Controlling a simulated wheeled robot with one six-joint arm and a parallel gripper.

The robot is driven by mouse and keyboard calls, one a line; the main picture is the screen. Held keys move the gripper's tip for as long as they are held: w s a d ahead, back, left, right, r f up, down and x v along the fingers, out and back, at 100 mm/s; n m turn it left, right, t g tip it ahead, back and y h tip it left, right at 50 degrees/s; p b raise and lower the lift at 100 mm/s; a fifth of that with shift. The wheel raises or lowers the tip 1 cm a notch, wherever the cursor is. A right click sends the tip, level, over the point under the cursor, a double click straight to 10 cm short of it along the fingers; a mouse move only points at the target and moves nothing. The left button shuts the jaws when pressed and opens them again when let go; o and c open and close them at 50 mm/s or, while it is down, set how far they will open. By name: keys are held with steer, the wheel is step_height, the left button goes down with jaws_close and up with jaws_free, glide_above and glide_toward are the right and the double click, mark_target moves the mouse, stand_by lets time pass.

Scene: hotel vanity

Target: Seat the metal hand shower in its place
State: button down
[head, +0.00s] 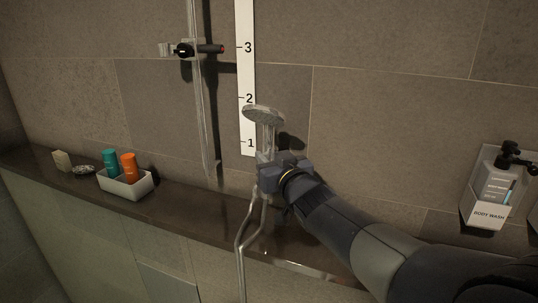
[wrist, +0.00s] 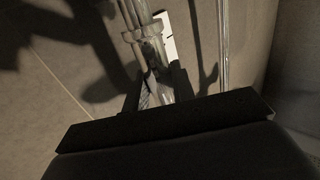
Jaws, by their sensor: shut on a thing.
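The metal hand shower (head: 265,117) has a round head at the top and a hose (head: 241,250) hanging below. My gripper (head: 268,172) is shut on its handle and holds it roughly upright above the dark ledge, in front of the white numbered strip. In the wrist view the hand shower (wrist: 150,45) rises between the two fingers (wrist: 158,90). A black holder with a red tip (head: 196,49) is on the vertical rail (head: 199,100), above and left of the hand shower, and it looks empty.
A white tray (head: 140,190) with a teal and an orange bottle stands on the ledge (head: 190,212) at left, near a soap bar (head: 62,160) and a small dish (head: 84,169). A body wash dispenser (head: 489,190) is on the wall at right. The numbered strip (head: 245,60) is on the wall.

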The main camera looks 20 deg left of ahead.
steer(key=shift+f+b, duration=0.65)
steer(key=shift+f, duration=0.25)
steer(key=c, duration=1.1)
jaws_free()
steer(key=v, duration=1.1)
steer(key=shift+r, duration=0.15)
steer(key=shift+w, duration=0.15)
